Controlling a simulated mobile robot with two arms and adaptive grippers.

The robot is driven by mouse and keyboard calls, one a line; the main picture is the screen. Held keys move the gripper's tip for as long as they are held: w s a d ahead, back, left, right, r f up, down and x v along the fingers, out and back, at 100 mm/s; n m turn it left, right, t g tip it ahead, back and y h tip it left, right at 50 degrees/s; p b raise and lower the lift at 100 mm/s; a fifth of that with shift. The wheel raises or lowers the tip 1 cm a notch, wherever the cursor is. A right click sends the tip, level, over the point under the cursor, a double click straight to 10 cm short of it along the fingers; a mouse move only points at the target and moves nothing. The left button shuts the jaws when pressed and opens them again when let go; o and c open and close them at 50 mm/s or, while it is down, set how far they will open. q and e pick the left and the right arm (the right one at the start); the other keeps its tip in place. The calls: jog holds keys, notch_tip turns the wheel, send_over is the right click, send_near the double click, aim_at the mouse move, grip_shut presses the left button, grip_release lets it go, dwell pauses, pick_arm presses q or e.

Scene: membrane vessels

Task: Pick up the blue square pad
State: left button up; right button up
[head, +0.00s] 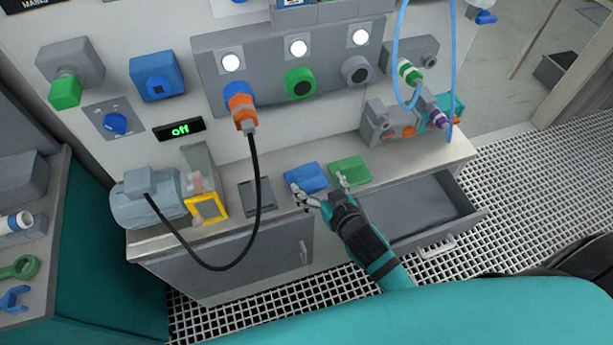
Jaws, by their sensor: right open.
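The blue square pad (306,176) lies on the grey counter between a dark grey pad and a green pad. My right gripper (318,184) is open and empty at the pad's near side. One fingertip is by the blue pad's left near edge. The other is over the green pad's near edge. I cannot tell whether the fingers touch either pad. My left gripper is not in view.
The green pad (350,169) and dark grey pad (257,196) flank the blue one. A black cable (257,185) hangs from an orange plug to a motor (147,197) at left. An open drawer (420,208) juts out at right below the counter (440,154).

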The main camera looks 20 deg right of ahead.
aim_at(307, 174)
jog(key=shift+a+p+x, duration=0.2)
jog(key=shift+p+x, duration=0.35)
jog(key=shift+x, duration=2.6)
jog(key=shift+s, duration=0.1)
jog(key=shift+c, duration=0.2)
jog(key=c, duration=1.2)
